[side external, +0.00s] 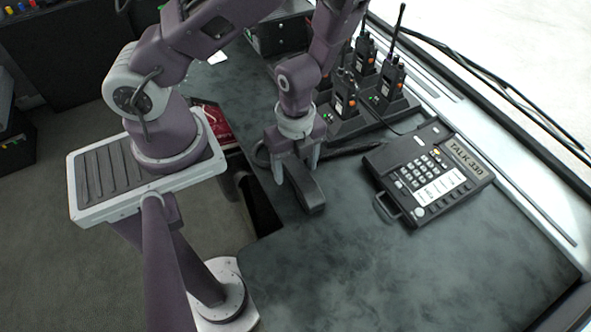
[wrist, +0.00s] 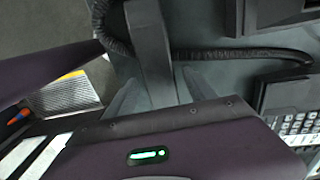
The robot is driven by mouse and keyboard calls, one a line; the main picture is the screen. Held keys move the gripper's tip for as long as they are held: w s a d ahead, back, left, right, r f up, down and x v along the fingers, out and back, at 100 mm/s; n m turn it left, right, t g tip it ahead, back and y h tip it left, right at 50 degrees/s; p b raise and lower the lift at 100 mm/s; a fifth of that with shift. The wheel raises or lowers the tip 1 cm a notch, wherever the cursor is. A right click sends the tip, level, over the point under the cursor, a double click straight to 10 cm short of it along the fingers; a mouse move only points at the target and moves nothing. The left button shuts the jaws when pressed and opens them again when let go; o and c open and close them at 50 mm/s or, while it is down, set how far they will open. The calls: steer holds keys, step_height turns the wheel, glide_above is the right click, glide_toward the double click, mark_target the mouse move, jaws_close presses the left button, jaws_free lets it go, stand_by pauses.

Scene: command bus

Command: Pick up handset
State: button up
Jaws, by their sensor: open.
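The black handset (side external: 309,194) lies on the dark grey desk top (side external: 390,275), near the desk's inner edge. My gripper (side external: 295,170) points down over it with the jaws open, one finger on each side of its body. In the wrist view the handset (wrist: 150,45) runs between the two spread fingers of my gripper (wrist: 158,92). I cannot tell whether either finger touches it. The part of the handset under the gripper is hidden. A coiled black cord (wrist: 235,54) lies beside it.
A desk phone labelled TALK 330 (side external: 425,175) sits to the right. Several handheld radios (side external: 345,93) with antennas stand in a charger behind. A red item (side external: 213,122) lies left of my gripper. The front right of the desk is clear.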

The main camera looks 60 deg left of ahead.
steer(key=shift+f, duration=0.3)
jaws_close()
steer(key=shift+r, duration=0.1)
